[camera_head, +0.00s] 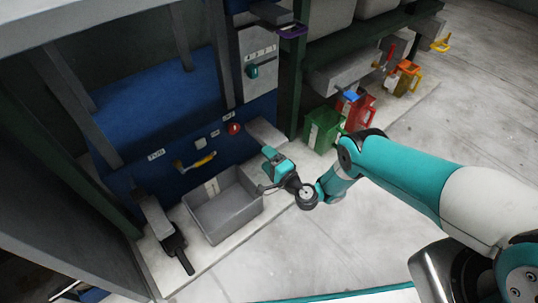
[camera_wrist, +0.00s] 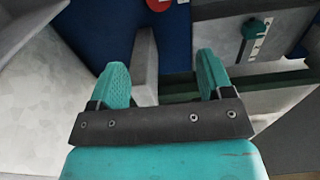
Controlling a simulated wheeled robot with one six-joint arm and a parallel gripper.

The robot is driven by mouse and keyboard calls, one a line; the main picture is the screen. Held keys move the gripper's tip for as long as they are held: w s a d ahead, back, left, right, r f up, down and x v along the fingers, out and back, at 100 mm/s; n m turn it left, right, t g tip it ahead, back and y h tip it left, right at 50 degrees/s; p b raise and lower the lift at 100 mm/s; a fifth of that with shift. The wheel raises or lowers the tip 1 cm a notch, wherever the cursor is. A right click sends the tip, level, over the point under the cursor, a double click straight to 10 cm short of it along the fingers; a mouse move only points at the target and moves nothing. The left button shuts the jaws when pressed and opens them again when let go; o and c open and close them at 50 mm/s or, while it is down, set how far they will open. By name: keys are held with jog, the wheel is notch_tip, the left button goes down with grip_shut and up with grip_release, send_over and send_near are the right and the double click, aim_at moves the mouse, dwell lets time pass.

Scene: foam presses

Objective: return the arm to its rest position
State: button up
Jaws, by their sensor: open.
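My arm (camera_head: 400,178) reaches in from the right of the head view, with teal and white links. My gripper (camera_head: 268,154) is at its far end, in front of the blue press panel, above and to the right of the grey bin. In the wrist view my gripper (camera_wrist: 161,68) shows two teal fingers spread wide apart with nothing held between them. A grey bar (camera_wrist: 146,65) shows behind the gap between the fingers; I cannot tell how far off it is.
A grey open bin (camera_head: 224,212) stands on the pale plinth by the blue press (camera_head: 160,90). A yellow handle (camera_head: 198,161) and a red button (camera_head: 234,128) are on the panel. The floor at front is clear.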

dwell(0.5)
jog(key=w+a+r+n+g+y, duration=0.1)
jog(key=a+r+n+g, duration=0.25)
jog(key=r, duration=0.45)
jog(key=w+a+r+n+g+y, duration=0.2)
jog(key=r+n, duration=0.2)
jog(key=r, duration=0.3)
jog(key=w+a+r+n+g+y, duration=0.1)
jog(key=a+r+n+g, duration=0.15)
jog(key=r, duration=0.55)
jog(key=s+d+r+n+g+h, duration=0.2)
jog(key=s+d+r+n+g, duration=0.15)
jog(key=s+r, duration=0.5)
jog(key=s+d+r+n+g+h, duration=0.2)
jog(key=s+r+n+h, duration=0.15)
jog(key=s+r, duration=0.55)
jog(key=s+d+r+n+g+h, duration=0.1)
jog(key=s+d+r+h, duration=0.1)
jog(key=s+d, duration=0.55)
jog(key=s+d+r+g+h, duration=0.1)
jog(key=s+d+r+h, duration=0.3)
jog(key=s, duration=0.7)
notch_tip(320, 180, up, 34)
jog(key=y+p, duration=0.1)
jog(key=p, duration=3.5)
jog(key=shift+w+d+r+y+p, duration=0.2)
jog(key=shift+d+r+y+p, duration=0.05)
jog(key=shift+d+y+p, duration=0.15)
jog(key=shift+t, duration=0.25)
